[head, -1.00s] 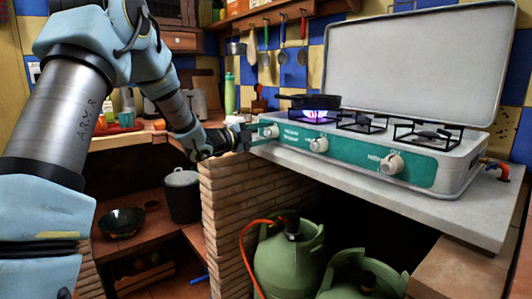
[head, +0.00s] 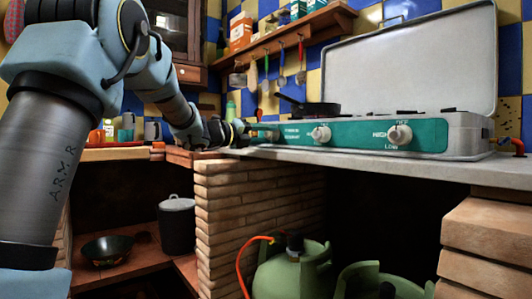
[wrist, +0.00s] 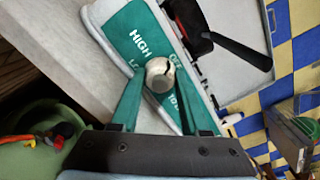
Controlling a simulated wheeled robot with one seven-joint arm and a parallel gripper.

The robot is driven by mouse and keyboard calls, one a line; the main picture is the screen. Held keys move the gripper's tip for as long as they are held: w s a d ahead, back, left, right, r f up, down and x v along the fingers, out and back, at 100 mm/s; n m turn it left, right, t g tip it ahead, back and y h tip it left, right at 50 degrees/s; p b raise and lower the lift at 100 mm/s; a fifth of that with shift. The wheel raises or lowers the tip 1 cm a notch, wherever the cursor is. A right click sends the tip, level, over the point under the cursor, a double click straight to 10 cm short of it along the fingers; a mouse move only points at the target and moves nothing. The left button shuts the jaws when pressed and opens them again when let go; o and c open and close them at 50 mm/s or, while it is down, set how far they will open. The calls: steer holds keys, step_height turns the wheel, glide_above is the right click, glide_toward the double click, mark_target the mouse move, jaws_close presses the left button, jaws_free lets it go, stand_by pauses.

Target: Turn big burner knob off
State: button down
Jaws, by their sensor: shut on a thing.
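The stove (head: 360,135) is a white camping cooker with a teal front and its lid raised. Its middle knob (head: 320,134) and right knob (head: 400,134) are in clear view in the head view. My gripper (head: 264,131) is at the left end of the front panel. In the wrist view, my gripper (wrist: 160,82) has its green fingers on both sides of a pale round knob (wrist: 160,72) and is shut on it. The word HIGH shows beside this knob. A dark pan (head: 318,108) sits on the left burner; the burner tops are hidden by the low view.
A grey counter (head: 330,162) carries the stove above a brick wall (head: 225,190). Green gas bottles (head: 290,270) with an orange hose stand below. A shelf (head: 300,32) with hanging utensils is behind. The pan's handle (wrist: 238,46) juts out over the stove.

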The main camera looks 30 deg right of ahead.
steer(key=m+b, duration=0.1)
steer(key=b, duration=0.1)
steer(key=m+b, duration=0.2)
steer(key=shift+f, duration=0.3)
steer(key=shift+r+m+b, duration=0.15)
steer(key=shift+m+b, duration=0.95)
steer(key=shift+b, duration=0.05)
steer(key=shift+r, duration=0.1)
steer(key=shift+c, duration=2)
jaws_free()
steer(key=shift+a, duration=0.1)
steer(key=s+a+p, duration=0.1)
steer(key=s+a, duration=0.1)
steer(key=a, duration=0.8)
steer(key=shift+a, duration=0.2)
